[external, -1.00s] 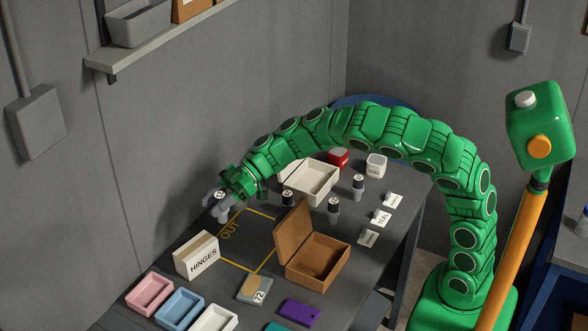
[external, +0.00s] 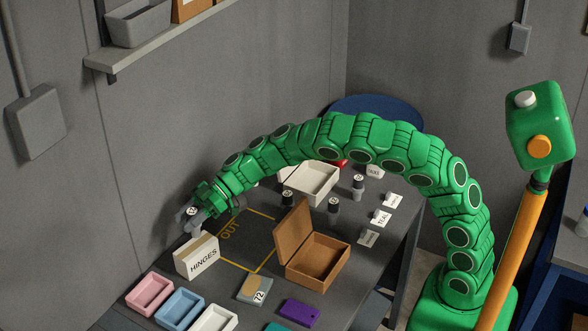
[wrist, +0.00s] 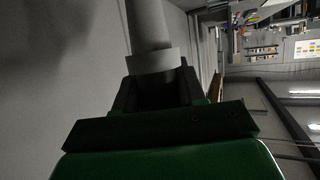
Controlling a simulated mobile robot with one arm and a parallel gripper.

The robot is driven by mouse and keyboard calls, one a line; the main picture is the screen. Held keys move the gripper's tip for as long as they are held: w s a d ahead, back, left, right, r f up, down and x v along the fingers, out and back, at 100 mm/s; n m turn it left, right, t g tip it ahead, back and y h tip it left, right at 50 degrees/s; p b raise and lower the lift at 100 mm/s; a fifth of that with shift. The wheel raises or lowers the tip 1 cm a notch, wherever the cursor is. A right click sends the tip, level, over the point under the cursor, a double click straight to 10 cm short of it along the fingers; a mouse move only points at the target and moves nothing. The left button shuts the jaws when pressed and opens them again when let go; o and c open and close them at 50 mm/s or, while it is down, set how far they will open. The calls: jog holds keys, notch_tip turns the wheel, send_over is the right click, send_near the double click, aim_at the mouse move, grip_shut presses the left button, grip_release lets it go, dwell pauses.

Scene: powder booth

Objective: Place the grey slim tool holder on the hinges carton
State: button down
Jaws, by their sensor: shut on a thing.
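The grey slim tool holder is held in my gripper (external: 196,214), and its grey body (external: 189,227) shows just above the back of the hinges carton. In the wrist view its pale grey shaft (wrist: 149,25) rises from between my dark jaws, which are shut on it. The hinges carton (external: 203,264) is a white box with a tan top and the word HINGES on its front. It stands at the left of the bench. From this angle I cannot tell whether the holder touches the carton; it appears slightly above and behind it.
An open brown box (external: 318,262) stands right of the yellow OUT outline (external: 262,270). Two similar dark-topped holders (external: 333,206) stand near the white tray (external: 318,184). Pink (external: 150,293) and blue (external: 180,308) bins sit in front of the carton. The wall is close behind.

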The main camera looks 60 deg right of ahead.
jog(key=shift+w+a+f, duration=0.1)
jog(key=shift+w+f, duration=0.15)
jog(key=shift+f, duration=0.8)
jog(key=shift+w+a+f, duration=0.1)
jog(key=shift+w+f, duration=0.1)
jog(key=shift+f, duration=0.8)
jog(key=shift+f, duration=0.15)
jog(key=c, duration=0.7)
grip_release()
jog(key=shift+o, duration=0.2)
jog(key=v, duration=1.2)
jog(key=shift+r, duration=0.2)
